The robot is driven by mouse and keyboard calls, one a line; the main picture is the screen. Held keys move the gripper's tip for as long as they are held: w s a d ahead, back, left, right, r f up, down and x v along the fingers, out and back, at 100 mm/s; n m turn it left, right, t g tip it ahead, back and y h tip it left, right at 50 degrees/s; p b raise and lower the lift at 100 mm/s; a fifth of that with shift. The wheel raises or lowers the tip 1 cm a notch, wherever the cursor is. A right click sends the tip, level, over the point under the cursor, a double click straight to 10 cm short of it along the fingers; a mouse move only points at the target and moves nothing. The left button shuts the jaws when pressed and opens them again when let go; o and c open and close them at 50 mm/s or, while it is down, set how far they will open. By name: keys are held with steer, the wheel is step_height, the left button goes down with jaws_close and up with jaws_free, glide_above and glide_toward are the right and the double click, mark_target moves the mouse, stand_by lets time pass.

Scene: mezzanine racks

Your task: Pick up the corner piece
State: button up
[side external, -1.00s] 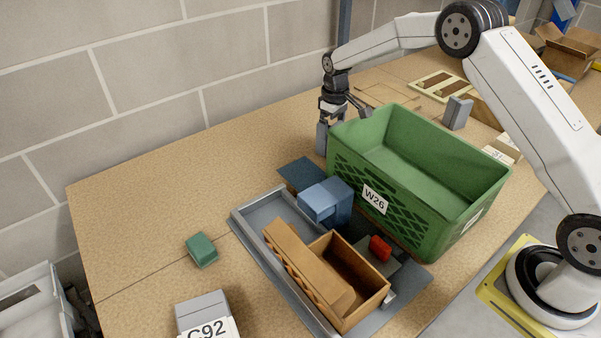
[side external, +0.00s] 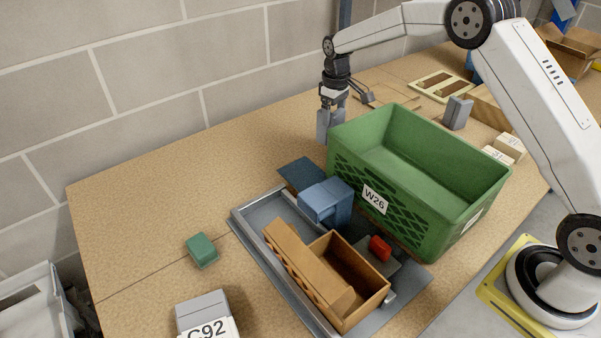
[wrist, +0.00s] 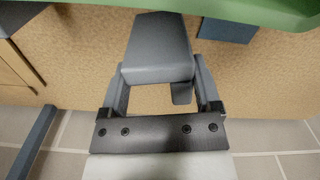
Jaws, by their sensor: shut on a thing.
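The corner piece (side external: 323,123) is a grey block just behind the left end of the green crate. In the wrist view the corner piece (wrist: 157,45) fills the space between the fingers, with a small flange at its lower right. My gripper (side external: 330,108) points down and is shut on it. The gripper's two fingers (wrist: 158,82) press on its left and right sides. The piece appears to hang above the table; its far side is hidden.
The green crate (side external: 345,165) stands close beside the held piece. In front are a grey tray (side external: 262,240), a blue box (side external: 325,200) and a brown box (side external: 372,300). Another grey piece (side external: 456,113) stands behind the crate. The table to the left is mostly clear.

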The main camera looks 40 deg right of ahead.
step_height(320, 180, up, 6)
stand_by(0.4)
steer(key=shift+r, duration=0.15)
stand_by(0.3)
step_height(320, 180, up, 6)
steer(key=s+d+r+m, duration=0.1)
steer(key=s+d, duration=0.2)
steer(key=s, duration=0.3)
steer(key=s+d+r, duration=0.1)
steer(key=s+d, duration=0.2)
steer(key=s, duration=0.2)
steer(key=s+d+f+m, duration=0.2)
steer(key=s+f, duration=0.1)
steer(key=s, duration=1.2)
steer(key=shift+f, duration=2.05)
step_height(320, 180, down, 6)
